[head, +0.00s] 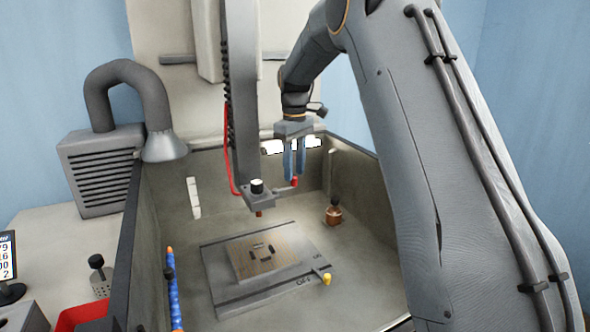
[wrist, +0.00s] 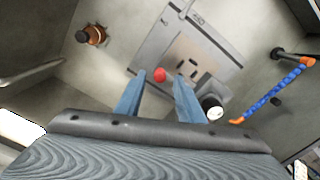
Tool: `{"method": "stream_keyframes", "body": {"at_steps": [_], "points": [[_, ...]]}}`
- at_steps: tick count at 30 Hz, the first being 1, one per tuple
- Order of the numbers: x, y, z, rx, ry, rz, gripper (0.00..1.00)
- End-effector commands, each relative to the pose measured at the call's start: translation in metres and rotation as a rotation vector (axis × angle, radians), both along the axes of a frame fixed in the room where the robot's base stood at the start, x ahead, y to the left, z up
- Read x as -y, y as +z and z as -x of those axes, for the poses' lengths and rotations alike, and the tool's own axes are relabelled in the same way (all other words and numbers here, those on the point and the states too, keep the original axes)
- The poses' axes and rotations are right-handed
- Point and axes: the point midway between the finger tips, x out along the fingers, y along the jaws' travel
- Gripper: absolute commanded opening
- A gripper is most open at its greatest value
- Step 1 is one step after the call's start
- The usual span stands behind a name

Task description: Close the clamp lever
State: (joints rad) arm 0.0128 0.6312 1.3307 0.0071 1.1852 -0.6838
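The clamp head (head: 257,198) hangs on a grey vertical column in the head view. A short lever with a red knob (head: 295,182) sticks out from it to the right. My gripper (head: 294,170) points down over the knob, with its blue fingers close to it. In the wrist view the red knob (wrist: 159,75) shows between the two spread fingertips of my gripper (wrist: 158,80), nearer the left one. I see a gap on each side of it. The rest of the lever is mostly hidden behind the right finger in that view.
A grey plate (head: 225,290) with a tan workpiece (head: 250,262) lies on the tank floor, with a yellow-tipped handle (head: 327,279) at its edge. A brown bottle (head: 333,215) stands at the right. A blue-orange hose (head: 173,290) runs along the left. A red cable hangs beside the column.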

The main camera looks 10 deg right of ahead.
Motion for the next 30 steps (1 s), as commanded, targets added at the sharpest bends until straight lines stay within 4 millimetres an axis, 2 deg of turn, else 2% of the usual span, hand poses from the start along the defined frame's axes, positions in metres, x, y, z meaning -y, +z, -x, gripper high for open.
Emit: {"method": "stream_keyframes", "body": {"at_steps": [6, 14, 20, 21, 30], "points": [[0.0, -0.016, 0.001, -0.001, 0.0, 0.0, 0.35], [-0.001, -0.018, 0.0, 0.0, 0.0, 0.0, 0.35], [-0.001, -0.018, 0.0, 0.0, 0.0, 0.0, 0.03], [-0.001, -0.018, 0.0, 0.0, 0.0, 0.0, 0.0], [0.003, -0.018, -0.002, 0.0, -0.014, 0.0, 0.0]]}}
